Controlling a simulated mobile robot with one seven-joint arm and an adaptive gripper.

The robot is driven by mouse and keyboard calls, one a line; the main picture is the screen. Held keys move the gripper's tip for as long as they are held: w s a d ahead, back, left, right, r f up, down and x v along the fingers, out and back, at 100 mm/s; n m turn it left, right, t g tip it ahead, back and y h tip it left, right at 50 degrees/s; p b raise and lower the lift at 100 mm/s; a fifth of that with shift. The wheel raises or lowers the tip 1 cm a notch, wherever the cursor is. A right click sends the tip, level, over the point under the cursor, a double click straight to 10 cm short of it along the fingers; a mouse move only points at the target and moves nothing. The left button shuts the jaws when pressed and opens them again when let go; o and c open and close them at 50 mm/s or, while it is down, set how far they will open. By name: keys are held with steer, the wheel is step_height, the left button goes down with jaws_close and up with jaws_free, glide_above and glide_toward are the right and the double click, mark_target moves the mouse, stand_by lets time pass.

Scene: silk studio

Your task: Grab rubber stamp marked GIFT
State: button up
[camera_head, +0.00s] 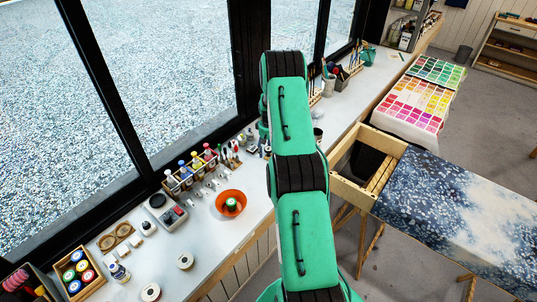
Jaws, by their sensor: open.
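No marking that reads GIFT can be made out in the head view, so I cannot tell which small item is the rubber stamp. Several small items (211,186) stand on the white counter (205,240) beside a bottle rack, too small to identify. A grey tray (182,221) with small red and dark pieces lies to their left. My green and black arm rises through the middle of the view and hides part of the counter. My gripper does not show; it may be behind the arm.
An orange bowl (222,211) holding a green-topped item sits on the counter near my arm. A rack of coloured bottles (176,185) stands along the window. Rolls of tape lie near the front edge. A wooden frame with blue patterned cloth (450,220) stands at right.

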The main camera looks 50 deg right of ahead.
steer(key=c, duration=1.3)
steer(key=shift+r, duration=0.15)
steer(key=shift+r, duration=0.6)
steer(key=shift+s+a+r, duration=0.15)
steer(key=shift+r, duration=0.4)
steer(key=shift+s+a+r, duration=0.15)
steer(key=shift+r, duration=0.35)
steer(key=s+a, duration=0.3)
steer(key=s+a+r+b, duration=0.1)
steer(key=s+a, duration=0.6)
steer(key=s, duration=0.1)
steer(key=shift+a+r, duration=0.2)
steer(key=shift+r, duration=0.05)
